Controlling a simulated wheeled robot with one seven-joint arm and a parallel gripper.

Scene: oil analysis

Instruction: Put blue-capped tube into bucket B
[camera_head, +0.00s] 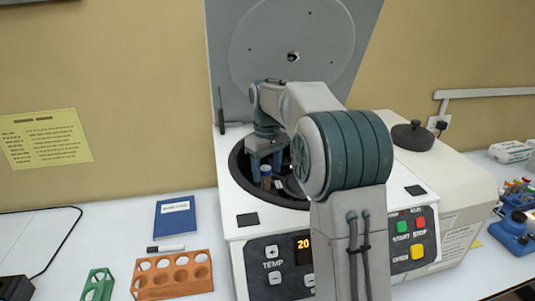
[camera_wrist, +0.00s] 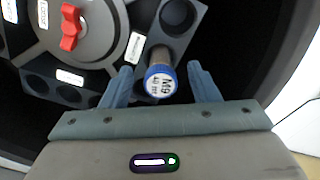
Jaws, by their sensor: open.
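The blue-capped tube (camera_wrist: 161,82) stands between the two fingers of my gripper (camera_wrist: 158,85) in the wrist view. Its cap carries a white label, and its body extends into or beside a dark rotor bucket (camera_wrist: 196,22). A gap shows on the right between tube and finger; the left finger is closer. My gripper is open. In the head view, my gripper (camera_head: 266,160) reaches down into the centrifuge bowl, with the tube (camera_head: 266,171) between its fingers. Several buckets surround the rotor hub; I cannot tell which is bucket B.
The centrifuge (camera_head: 440,190) has its lid (camera_head: 290,45) raised behind my arm. A red knob (camera_wrist: 71,27) tops the rotor hub. An orange rack (camera_head: 172,278), a green rack (camera_head: 98,285) and a blue book (camera_head: 175,218) lie on the table at left. A dark round lid (camera_head: 413,136) sits at right.

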